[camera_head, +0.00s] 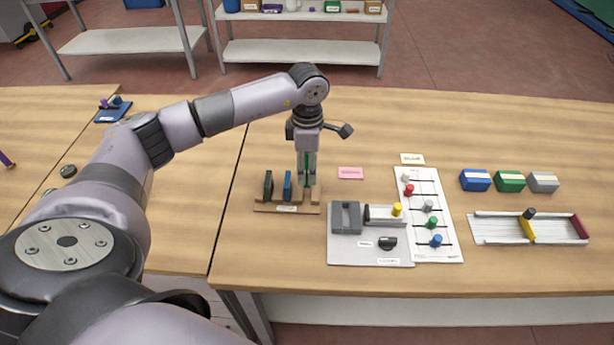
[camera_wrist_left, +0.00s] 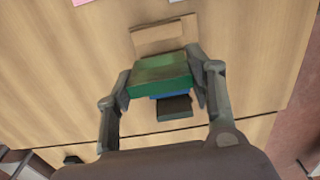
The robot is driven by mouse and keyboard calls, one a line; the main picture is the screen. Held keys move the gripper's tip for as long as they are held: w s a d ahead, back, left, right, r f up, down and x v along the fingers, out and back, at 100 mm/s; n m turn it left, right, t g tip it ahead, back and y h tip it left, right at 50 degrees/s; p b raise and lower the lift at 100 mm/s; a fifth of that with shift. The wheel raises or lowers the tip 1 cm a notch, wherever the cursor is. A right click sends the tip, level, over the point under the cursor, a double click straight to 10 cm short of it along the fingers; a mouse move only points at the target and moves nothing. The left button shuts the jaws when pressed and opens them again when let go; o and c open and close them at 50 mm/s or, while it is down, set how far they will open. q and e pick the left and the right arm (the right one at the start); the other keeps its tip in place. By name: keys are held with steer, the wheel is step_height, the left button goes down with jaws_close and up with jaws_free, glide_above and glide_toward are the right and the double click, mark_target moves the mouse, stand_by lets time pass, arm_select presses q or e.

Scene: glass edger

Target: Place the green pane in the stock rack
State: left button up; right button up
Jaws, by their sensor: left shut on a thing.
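My left gripper (camera_head: 307,178) points straight down over the right end of the wooden stock rack (camera_head: 272,208). It is shut on the green pane (camera_wrist_left: 160,76), which lies between both fingers in the left wrist view; only a thin green edge shows in the head view. A dark pane (camera_head: 267,186) and a blue pane (camera_head: 287,186) stand upright in the rack, left of the gripper. The green pane partly hides the blue one in the wrist view. I cannot tell whether the green pane's lower edge touches the rack. My right gripper is not in view.
A grey fixture plate (camera_head: 345,250) with a clamp and a yellow knob lies right of the rack. Beside it is a white board (camera_head: 447,250) with coloured pegs. Farther right are a rail tray (camera_head: 490,230) and several small boxes. A pink card (camera_head: 350,173) lies behind.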

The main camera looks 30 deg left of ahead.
mark_target(307, 182)
arm_select(q)
step_height(307, 182, down, 2)
steer(key=shift+s+f, duration=0.1)
steer(key=shift+f, duration=0.1)
step_height(307, 182, down, 3)
steer(key=shift+f+p, duration=0.1)
steer(key=shift+p, duration=0.4)
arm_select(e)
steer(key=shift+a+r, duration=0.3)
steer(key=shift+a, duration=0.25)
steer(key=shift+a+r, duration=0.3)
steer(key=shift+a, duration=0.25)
arm_select(q)
steer(key=shift+f, duration=0.2)
steer(key=o, duration=0.8)
steer(key=shift+c, duration=0.2)
steer(key=shift+o, duration=2.4)
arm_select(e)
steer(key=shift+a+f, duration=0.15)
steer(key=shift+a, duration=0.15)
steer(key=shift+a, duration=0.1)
